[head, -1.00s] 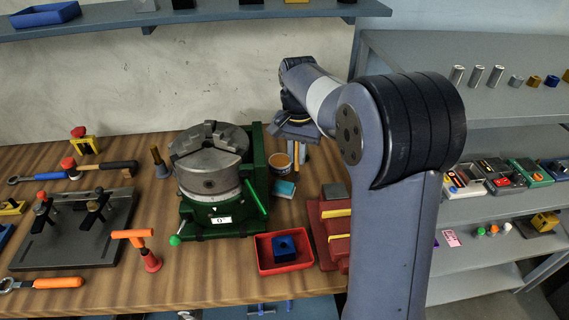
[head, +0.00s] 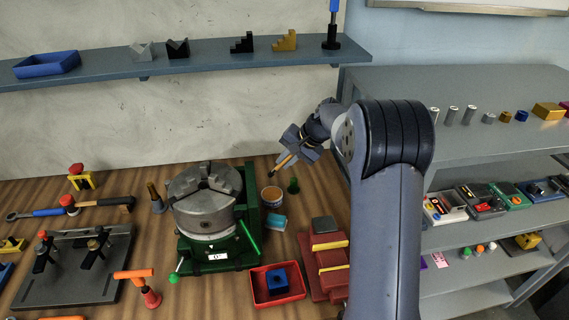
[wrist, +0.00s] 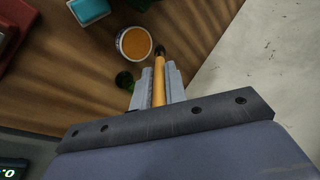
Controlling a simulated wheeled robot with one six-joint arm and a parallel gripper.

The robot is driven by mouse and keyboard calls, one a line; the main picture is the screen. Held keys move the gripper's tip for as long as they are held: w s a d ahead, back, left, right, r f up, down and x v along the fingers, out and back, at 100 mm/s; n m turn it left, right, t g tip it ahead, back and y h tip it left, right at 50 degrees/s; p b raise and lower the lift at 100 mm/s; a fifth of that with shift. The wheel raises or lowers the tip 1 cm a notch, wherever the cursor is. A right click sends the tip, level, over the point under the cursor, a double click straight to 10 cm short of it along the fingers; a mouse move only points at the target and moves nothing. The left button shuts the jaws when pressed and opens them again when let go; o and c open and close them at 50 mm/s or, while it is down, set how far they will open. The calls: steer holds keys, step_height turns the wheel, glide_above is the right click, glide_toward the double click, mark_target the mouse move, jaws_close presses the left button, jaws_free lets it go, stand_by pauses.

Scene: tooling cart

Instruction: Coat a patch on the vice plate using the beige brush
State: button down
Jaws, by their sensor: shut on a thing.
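My gripper (head: 300,146) is shut on the beige brush (head: 285,160) and holds it in the air above the back of the bench. The wrist view also shows the brush (wrist: 158,85) between the fingers, its dark tip pointing away from them. The tip appears near a round tub (head: 271,195) of orange-brown content; the tub is left of the tip in the wrist view (wrist: 134,43). The red vice (head: 318,270) stands at the bench front right, with a grey plate (head: 325,224) at its far end. I cannot see any coated patch on it.
A green-framed chuck (head: 205,200) stands left of the tub. A teal block (head: 275,222) and a small green item (head: 293,186) sit near the tub. A red tray (head: 296,288) holds a blue block. A shelf (head: 210,60) runs along the wall behind.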

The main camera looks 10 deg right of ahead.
steer(key=shift+f+b, duration=1.95)
steer(key=shift+f, duration=1)
steer(key=shift+f+b, duration=0.7)
steer(key=shift+f, duration=0.15)
steer(key=shift+r+p, duration=2.45)
steer(key=shift+r, duration=1.15)
steer(key=shift+s+f, duration=0.1)
